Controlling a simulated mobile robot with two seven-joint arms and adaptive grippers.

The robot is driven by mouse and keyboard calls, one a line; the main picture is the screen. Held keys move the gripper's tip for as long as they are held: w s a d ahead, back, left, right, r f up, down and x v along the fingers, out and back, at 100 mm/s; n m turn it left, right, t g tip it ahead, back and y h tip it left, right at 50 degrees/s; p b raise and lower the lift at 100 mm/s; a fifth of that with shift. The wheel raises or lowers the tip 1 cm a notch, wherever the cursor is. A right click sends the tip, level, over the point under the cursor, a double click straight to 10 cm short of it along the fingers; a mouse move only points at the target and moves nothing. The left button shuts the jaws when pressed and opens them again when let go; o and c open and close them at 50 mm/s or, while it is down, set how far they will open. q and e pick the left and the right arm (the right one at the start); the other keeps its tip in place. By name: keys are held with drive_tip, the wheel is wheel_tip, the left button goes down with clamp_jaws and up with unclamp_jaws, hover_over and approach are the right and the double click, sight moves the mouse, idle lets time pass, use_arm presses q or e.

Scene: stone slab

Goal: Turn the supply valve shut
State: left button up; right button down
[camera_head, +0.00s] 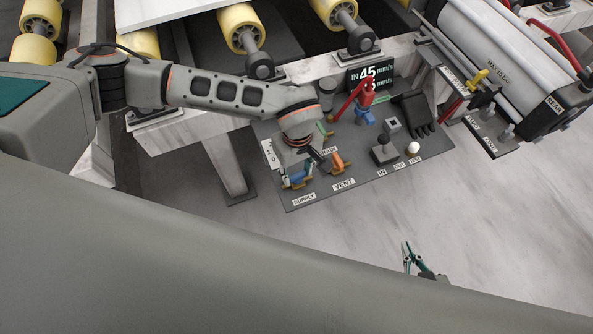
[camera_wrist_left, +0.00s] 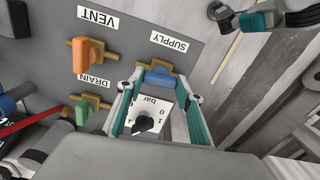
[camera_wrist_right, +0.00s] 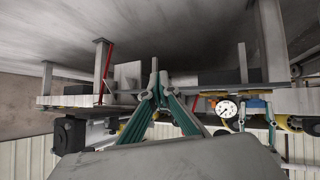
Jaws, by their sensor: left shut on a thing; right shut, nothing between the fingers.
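The supply valve has a blue handle (camera_wrist_left: 160,80) on a brass body and sits by the SUPPLY label (camera_head: 304,199) on the grey panel. Its handle (camera_head: 297,180) shows partly under my left gripper (camera_head: 296,176) in the head view. In the left wrist view, my left gripper (camera_wrist_left: 158,92) has a finger on either side of the blue handle and is shut on it. The handle lies roughly crosswise there; its exact angle to the body is hard to tell. My right gripper (camera_head: 407,256) is shut and empty, over the floor away from the panel.
The orange VENT valve (camera_wrist_left: 87,57) and green DRAIN valve (camera_wrist_left: 83,110) stand close beside. A bar dial (camera_wrist_left: 145,122) shows between my left fingers. A red lever (camera_head: 350,100), a joystick (camera_head: 384,148) and a display (camera_head: 370,77) are further right.

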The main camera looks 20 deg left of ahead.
use_arm(q)
drive_tip(key=shift+r+n+p, duration=0.3)
drive_tip(key=shift+n+p, duration=0.35)
drive_tip(key=shift+n, duration=0.15)
drive_tip(key=shift+n+p, duration=0.75)
drive_tip(key=shift+n, duration=0.15)
drive_tip(key=n+p, duration=0.3)
drive_tip(key=n, duration=0.1)
drive_tip(key=shift+f+n, duration=0.1)
drive_tip(key=shift+n, duration=0.2)
drive_tip(key=n+p, duration=0.1)
drive_tip(key=n, duration=0.1)
drive_tip(key=shift+n+p, duration=0.3)
drive_tip(key=shift+n, duration=0.1)
drive_tip(key=n+p, duration=0.2)
drive_tip(key=n, duration=0.2)
drive_tip(key=shift+f, duration=0.15)
drive_tip(key=shift+n+p, duration=0.4)
drive_tip(key=shift+n, duration=0.4)
use_arm(e)
wheel_tip(320, 180, up, 10)
drive_tip(key=a, duration=0.1)
drive_tip(key=shift+w+a+y, duration=0.2)
drive_tip(key=shift+w+y, duration=0.1)
drive_tip(key=shift+s+f, duration=0.1)
drive_tip(key=shift+f, duration=0.1)
